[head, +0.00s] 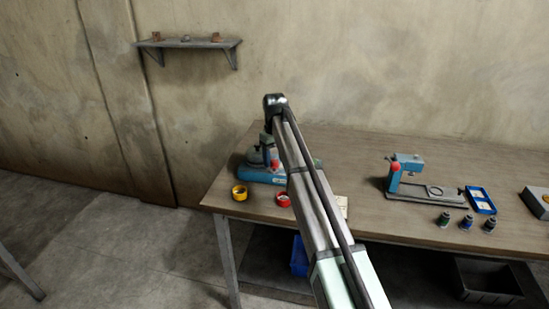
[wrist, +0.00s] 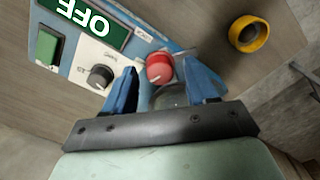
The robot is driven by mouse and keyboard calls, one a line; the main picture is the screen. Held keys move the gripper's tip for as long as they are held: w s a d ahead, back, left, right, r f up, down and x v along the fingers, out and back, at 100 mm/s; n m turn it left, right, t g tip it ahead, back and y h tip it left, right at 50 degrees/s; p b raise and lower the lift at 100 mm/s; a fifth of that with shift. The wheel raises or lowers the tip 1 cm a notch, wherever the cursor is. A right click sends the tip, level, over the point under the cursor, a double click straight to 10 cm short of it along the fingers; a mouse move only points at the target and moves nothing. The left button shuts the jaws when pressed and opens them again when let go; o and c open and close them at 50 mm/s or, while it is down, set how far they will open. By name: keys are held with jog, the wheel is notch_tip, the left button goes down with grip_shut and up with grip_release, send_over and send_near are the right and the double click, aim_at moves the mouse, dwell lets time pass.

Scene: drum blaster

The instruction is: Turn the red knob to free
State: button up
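The red knob (wrist: 159,69) sits on the blue-edged panel of a machine in the wrist view. My gripper (wrist: 160,66) has two blue fingers spread open, one on each side of the red knob in the picture. A gap shows between the knob and the left finger; the right finger looks very close, and I cannot tell if it touches. The blue machine (head: 258,175) stands at the left end of the bench in the head view, partly covered by my arm. My gripper cannot be made out clearly there.
A black knob (wrist: 100,77), a green button (wrist: 47,46) and a green OFF display (wrist: 88,20) are on the panel. A yellow ring-shaped item (wrist: 248,34) lies nearby. On the bench (head: 365,222) are a red round item (head: 283,200) and another blue device (head: 394,178).

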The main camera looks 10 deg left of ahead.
aim_at(275, 160)
notch_tip(275, 160, up, 14)
dwell(0.8)
jog(key=shift+f, duration=0.1)
